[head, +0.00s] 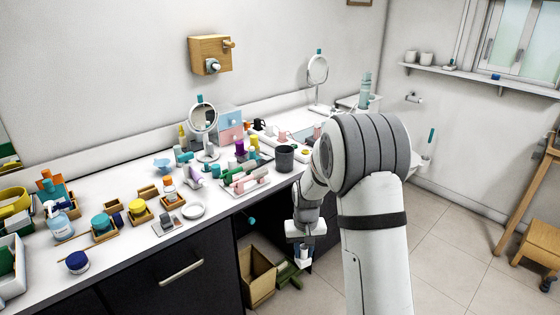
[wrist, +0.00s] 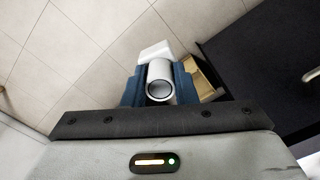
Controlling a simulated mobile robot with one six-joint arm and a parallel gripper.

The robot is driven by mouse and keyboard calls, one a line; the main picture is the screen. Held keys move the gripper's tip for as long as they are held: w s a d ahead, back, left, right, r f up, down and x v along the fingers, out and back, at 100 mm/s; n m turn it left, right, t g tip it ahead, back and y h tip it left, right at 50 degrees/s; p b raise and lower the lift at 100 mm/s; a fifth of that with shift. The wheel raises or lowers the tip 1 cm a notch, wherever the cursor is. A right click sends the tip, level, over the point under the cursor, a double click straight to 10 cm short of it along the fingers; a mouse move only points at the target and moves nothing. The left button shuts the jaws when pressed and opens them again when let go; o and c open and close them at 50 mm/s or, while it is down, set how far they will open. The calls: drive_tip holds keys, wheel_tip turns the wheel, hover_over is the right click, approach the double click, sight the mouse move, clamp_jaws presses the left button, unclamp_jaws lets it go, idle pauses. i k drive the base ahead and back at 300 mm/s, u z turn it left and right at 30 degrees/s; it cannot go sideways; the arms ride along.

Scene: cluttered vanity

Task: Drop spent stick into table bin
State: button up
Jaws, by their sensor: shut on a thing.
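My gripper (head: 303,256) hangs in front of the vanity, below the level of the counter top. In the wrist view its blue fingers (wrist: 159,92) are shut on a short white cylinder with a grey round end (wrist: 159,88), seen end-on; I take it for the spent stick. Its length is hidden by this view. A dark grey open cup (head: 285,158), which looks like the table bin, stands upright on the counter near its front edge, above and slightly left of my gripper. Its inside is too small to make out.
The white counter (head: 120,255) is crowded with bottles, jars and small trays. A pink-and-white tray (head: 245,182) lies just left of the cup. A round mirror (head: 203,120) stands behind. An open cardboard-coloured box (head: 257,278) is on the floor below.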

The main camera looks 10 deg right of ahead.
sight(286, 167)
drive_tip(key=u, duration=0.05)
drive_tip(key=i, duration=0.95)
drive_tip(key=z, duration=0.05)
